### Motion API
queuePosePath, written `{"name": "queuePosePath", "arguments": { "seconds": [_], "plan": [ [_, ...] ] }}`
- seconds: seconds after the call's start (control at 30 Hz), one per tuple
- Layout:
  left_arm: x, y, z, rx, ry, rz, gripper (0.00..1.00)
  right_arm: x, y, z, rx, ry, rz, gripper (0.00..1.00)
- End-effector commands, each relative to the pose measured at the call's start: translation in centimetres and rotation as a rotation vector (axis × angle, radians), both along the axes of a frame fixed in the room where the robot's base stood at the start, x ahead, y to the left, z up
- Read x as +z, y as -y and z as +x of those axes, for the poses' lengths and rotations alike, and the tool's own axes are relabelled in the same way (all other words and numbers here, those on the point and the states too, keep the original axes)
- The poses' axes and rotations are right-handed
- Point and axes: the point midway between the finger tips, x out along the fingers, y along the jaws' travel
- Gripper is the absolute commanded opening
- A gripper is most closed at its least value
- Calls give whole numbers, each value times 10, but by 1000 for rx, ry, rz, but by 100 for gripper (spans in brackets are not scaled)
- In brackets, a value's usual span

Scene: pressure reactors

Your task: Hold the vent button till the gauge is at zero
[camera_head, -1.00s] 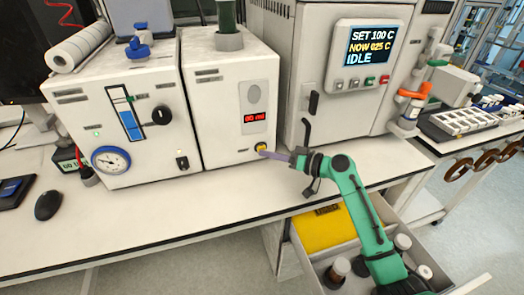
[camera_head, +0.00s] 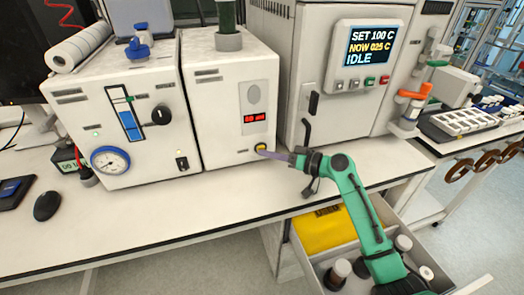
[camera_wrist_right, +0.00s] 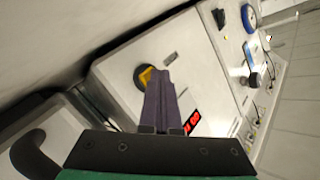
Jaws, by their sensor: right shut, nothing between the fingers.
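The yellow button (camera_head: 260,147) sits in a dark round collar low on the front of the white box with the red display. In the right wrist view the button (camera_wrist_right: 146,76) is partly hidden behind my fingertips. My right gripper (camera_head: 268,154) is shut and empty, its purple fingertips at the button. They look to touch it; how far it is pressed I cannot tell. A round blue-rimmed gauge (camera_head: 110,160) is on the white box to the left; its needle is too small to read surely. My left gripper is out of view.
The red display (camera_head: 255,118) is above the button. A reactor cabinet with a screen (camera_head: 368,45) reading IDLE stands to the right. An open drawer (camera_head: 350,250) with bottles lies below my right arm. The bench front (camera_head: 180,220) is clear.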

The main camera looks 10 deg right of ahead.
Motion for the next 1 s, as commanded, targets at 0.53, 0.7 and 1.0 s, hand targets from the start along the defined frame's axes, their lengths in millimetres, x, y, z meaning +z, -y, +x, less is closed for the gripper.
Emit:
{"name": "queuePosePath", "arguments": {
  "seconds": [0.53, 0.7, 1.0],
  "plan": [
    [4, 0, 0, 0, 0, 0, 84, 0, 1, -10, -1, 0, -1, 0],
    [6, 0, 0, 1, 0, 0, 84, 0, 1, -17, 0, 0, 0, 0],
    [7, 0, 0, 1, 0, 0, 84, 0, 1, -19, 0, 0, 0, 0]
  ]
}}
